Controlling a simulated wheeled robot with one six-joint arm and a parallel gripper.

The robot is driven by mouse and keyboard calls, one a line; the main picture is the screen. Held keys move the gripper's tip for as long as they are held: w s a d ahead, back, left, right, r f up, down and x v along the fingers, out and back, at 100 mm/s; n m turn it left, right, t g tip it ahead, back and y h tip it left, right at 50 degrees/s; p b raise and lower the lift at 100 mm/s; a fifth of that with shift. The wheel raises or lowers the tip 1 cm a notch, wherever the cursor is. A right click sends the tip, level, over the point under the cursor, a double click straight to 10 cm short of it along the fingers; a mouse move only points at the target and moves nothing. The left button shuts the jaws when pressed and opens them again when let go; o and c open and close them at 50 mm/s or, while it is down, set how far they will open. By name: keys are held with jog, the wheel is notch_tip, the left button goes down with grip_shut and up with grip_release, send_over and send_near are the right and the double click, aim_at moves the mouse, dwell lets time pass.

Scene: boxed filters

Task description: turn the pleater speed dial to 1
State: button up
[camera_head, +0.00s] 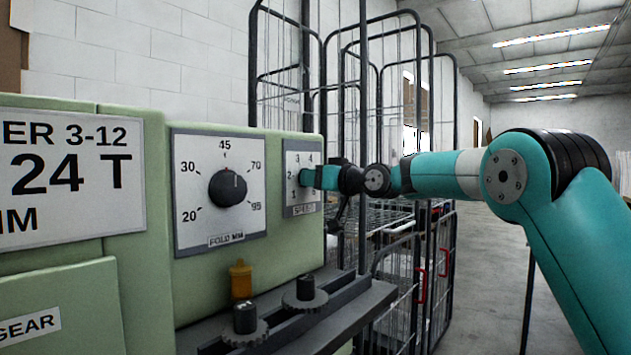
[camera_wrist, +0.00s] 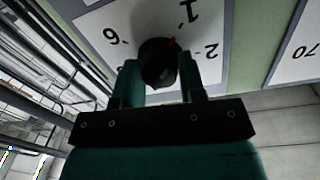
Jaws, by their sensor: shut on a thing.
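The speed dial plate (camera_head: 291,208) is a small white numbered panel at the right end of the green machine. My gripper (camera_head: 310,178) reaches it from the right and hides its knob in the head view. In the wrist view the round black knob (camera_wrist: 158,65) sits between the two teal fingers of my gripper (camera_wrist: 160,68), which are shut on it. A red mark on the knob's edge points toward the tick by the 1. The 2 and the 6 show on either side on the dial plate (camera_wrist: 97,22).
A larger fold dial (camera_head: 228,188) is left of the speed dial. Below are a dark ledge (camera_head: 330,318) with black knobbed gears (camera_head: 305,293) and an amber fitting (camera_head: 240,280). Wire cage trolleys (camera_head: 400,270) stand close behind my arm. Open floor lies to the right.

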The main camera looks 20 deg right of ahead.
jog(key=o, duration=0.9)
jog(key=b+v, duration=0.3)
jog(key=v, duration=1.4)
jog(key=shift+s, duration=0.2)
